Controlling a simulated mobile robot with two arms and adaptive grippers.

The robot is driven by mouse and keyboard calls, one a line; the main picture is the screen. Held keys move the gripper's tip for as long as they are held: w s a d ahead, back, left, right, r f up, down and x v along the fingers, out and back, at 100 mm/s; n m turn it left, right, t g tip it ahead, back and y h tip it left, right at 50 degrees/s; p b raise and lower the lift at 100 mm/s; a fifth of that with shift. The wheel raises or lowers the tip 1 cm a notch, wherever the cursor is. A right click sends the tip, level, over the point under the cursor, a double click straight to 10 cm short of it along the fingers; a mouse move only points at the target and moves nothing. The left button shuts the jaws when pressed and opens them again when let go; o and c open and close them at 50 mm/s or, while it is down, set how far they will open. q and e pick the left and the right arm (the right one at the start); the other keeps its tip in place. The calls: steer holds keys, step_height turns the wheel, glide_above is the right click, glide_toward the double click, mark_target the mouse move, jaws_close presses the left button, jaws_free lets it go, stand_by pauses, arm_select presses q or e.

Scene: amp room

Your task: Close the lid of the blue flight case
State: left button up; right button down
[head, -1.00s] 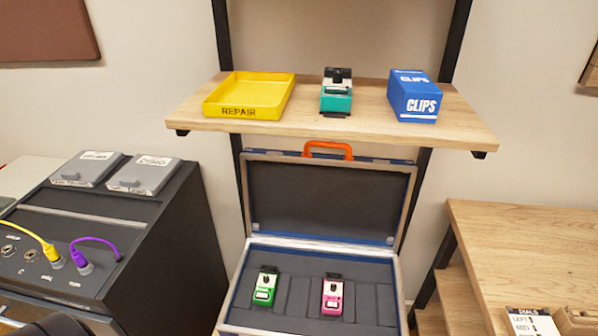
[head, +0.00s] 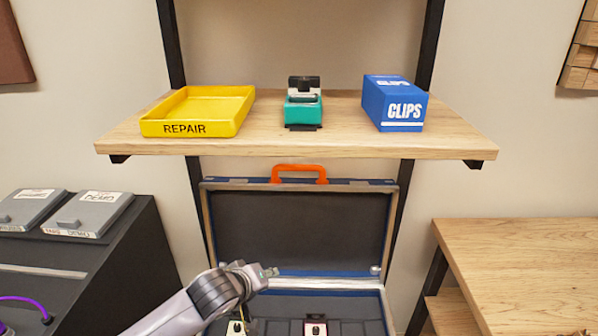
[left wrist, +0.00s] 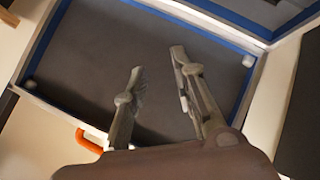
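The blue flight case stands open below the shelf, its dark-lined lid (head: 300,222) upright with an orange handle (head: 298,170) on top. Its base (head: 360,308) holds a green pedal (head: 236,328) and a pink pedal (head: 315,326), both cut by the picture's lower edge. My left gripper (head: 268,271) is in front of the lid's lower left part. In the left wrist view my left gripper (left wrist: 158,62) has its two fingers spread and empty, over the lid's dark lining (left wrist: 110,60); the orange handle shows at lower left (left wrist: 88,140). My right gripper does not show.
The wooden shelf (head: 240,146) above the lid bears a yellow REPAIR tray (head: 185,127), a teal pedal (head: 303,110) and a blue CLIPS box (head: 402,110). A black amp cabinet (head: 120,260) stands at left, a wooden table (head: 520,255) at right.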

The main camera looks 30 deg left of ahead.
arm_select(q)
steer(key=w+a+r+n+t, duration=0.25)
steer(key=w+r+n, duration=0.2)
steer(key=r, duration=0.55)
steer(key=n+t, duration=0.2)
steer(key=n, duration=0.3)
glide_toward(298, 169)
steer(key=x, duration=1.1)
steer(key=shift+c, duration=0.5)
jaws_close()
